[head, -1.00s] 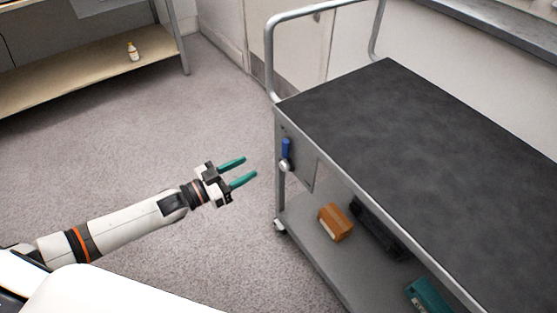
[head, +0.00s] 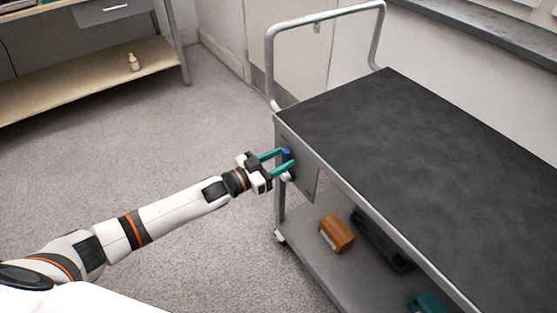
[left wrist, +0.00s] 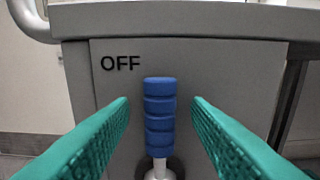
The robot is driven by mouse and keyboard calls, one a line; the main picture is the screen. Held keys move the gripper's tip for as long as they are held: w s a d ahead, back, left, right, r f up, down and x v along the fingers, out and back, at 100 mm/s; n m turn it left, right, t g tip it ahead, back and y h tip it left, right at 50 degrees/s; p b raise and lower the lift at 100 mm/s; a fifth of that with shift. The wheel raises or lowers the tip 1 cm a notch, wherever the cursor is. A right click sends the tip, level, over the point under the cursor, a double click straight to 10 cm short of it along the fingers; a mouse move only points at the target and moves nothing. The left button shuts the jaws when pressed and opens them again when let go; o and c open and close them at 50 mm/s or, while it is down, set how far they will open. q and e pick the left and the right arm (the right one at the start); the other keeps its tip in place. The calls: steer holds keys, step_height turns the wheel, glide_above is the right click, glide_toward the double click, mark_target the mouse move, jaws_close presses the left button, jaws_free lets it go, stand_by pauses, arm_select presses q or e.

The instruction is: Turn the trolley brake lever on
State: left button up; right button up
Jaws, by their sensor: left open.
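The trolley (head: 395,130) has a dark top and a grey frame. Its brake lever (left wrist: 160,115) has a ribbed blue grip and stands upright on a grey plate (left wrist: 220,75), with the word OFF at its upper left. In the head view the blue lever (head: 287,154) shows at the trolley's near left end, partly covered by my gripper. My left gripper (head: 283,158) is open, its green fingers on either side of the lever. In the left wrist view the fingers (left wrist: 160,135) show gaps to the grip on both sides. My right gripper is not in view.
The trolley's lower shelf (head: 310,262) holds an orange-brown box (head: 337,233), a black item (head: 380,240) and a teal item (head: 428,303). A bench (head: 90,80) with a small bottle (head: 134,62) stands at the back left. The carpet between is clear.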

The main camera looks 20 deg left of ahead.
arm_select(q)
steer(key=shift+c, duration=0.4)
jaws_close()
